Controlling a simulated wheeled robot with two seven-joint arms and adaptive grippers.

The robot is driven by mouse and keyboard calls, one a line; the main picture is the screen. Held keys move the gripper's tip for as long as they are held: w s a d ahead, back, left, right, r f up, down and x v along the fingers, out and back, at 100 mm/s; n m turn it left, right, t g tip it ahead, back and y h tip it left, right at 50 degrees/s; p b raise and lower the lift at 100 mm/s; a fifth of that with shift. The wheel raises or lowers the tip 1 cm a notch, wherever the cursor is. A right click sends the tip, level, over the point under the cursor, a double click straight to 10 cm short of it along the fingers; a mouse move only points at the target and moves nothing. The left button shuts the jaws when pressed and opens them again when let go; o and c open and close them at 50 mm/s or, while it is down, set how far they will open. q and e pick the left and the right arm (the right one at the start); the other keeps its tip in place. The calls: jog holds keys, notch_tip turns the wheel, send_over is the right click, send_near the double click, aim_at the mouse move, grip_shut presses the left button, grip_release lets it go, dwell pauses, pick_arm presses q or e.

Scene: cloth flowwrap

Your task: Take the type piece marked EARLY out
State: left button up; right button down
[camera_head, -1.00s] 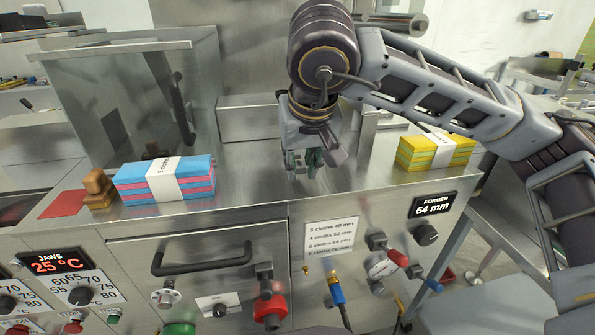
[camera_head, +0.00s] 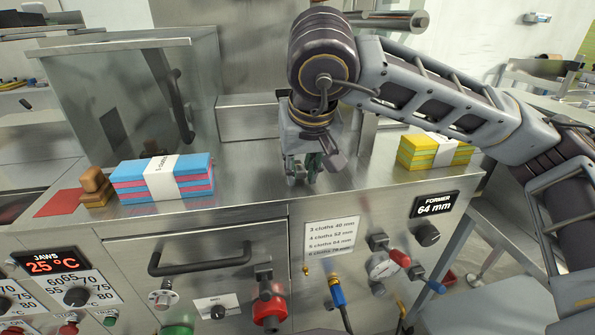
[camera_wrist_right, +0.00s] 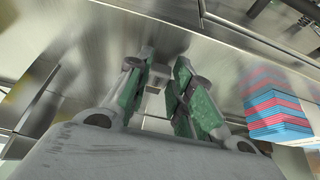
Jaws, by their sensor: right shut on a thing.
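My right gripper (camera_head: 302,176) is above the steel counter top, near its middle, pointing down. In the right wrist view its two green-padded fingers (camera_wrist_right: 160,98) are shut on a small pale block (camera_wrist_right: 156,84), held near the fingertips. This block may be the type piece, but no marking on it can be read. In the head view the fingers hide it. I see no piece where the word EARLY can be read. My left gripper is not in view.
A banded blue and pink cloth stack (camera_head: 163,179) lies left, beside small brown blocks (camera_head: 96,188) and a red sheet (camera_head: 62,202). A yellow and green stack (camera_head: 434,150) lies right. A drawer handle (camera_head: 200,262), knobs and valves stick out of the front panel.

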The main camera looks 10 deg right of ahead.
jog(key=shift+f, duration=0.35)
dwell(0.3)
jog(key=c, duration=1.2)
grip_release()
jog(key=shift+o, duration=0.2)
jog(key=v, duration=1.2)
jog(key=shift+r, duration=0.15)
notch_tip(320, 180, up, 21)
jog(key=p, duration=2)
jog(key=shift+p, duration=0.4)
jog(key=shift+r+p, duration=0.35)
jog(key=shift+p, duration=0.1)
